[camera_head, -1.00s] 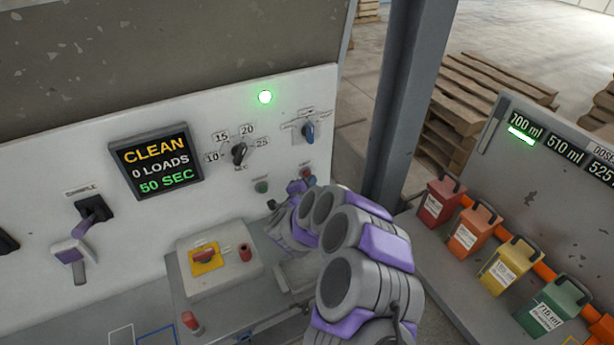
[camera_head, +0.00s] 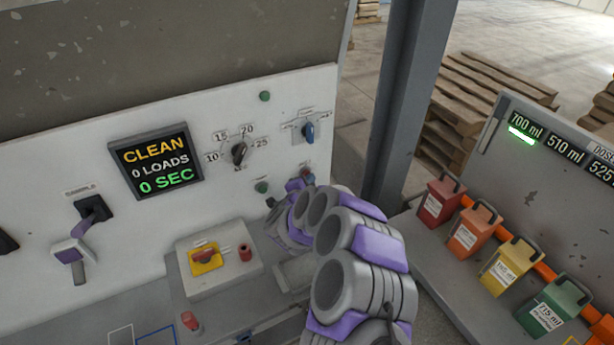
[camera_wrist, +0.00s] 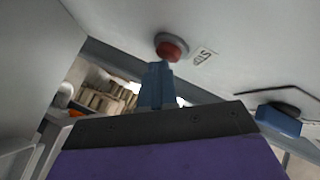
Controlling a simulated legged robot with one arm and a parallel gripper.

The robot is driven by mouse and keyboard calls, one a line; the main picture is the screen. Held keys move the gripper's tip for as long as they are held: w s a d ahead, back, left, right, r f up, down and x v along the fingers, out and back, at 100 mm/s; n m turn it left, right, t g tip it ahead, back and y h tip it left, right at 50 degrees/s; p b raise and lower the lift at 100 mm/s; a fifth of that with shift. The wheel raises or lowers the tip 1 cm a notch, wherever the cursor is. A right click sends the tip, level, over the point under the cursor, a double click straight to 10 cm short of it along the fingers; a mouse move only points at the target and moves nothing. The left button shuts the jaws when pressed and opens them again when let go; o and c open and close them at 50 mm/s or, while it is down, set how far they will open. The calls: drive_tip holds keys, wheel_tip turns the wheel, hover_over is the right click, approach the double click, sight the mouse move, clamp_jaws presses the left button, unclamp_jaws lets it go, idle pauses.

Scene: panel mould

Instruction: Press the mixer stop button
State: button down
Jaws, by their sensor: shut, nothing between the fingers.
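The red stop button (camera_wrist: 171,47) sits on the white panel with a STOP label beside it in the wrist view. It shows as a small red spot in the head view (camera_head: 308,177), partly covered by my arm. My gripper (camera_wrist: 158,76) is shut and empty, its blue-grey fingertips at the button's lower edge. I cannot tell whether they touch it. In the head view my arm hides most of the gripper. The display (camera_head: 156,165) reads CLEAN, 0 LOADS, 0 SEC. The lamp (camera_head: 264,97) at the panel's top is dark.
A green button (camera_head: 261,187) is left of the stop button. A blue selector knob (camera_head: 309,132) and a black timer dial (camera_head: 239,153) are above. A box with a yellow-and-red switch (camera_head: 206,259) stands below. A grey post (camera_head: 402,100) and colored dosing containers (camera_head: 473,230) are right.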

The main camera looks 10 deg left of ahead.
idle(0.4)
drive_tip(key=shift+s+d, duration=0.45)
drive_tip(key=shift+s, duration=0.3)
drive_tip(key=s+d, duration=0.1)
drive_tip(key=s, duration=0.1)
drive_tip(key=s+d, duration=0.1)
drive_tip(key=s, duration=0.1)
drive_tip(key=shift+d+b, duration=0.35)
drive_tip(key=shift+d, duration=0.05)
idle(0.5)
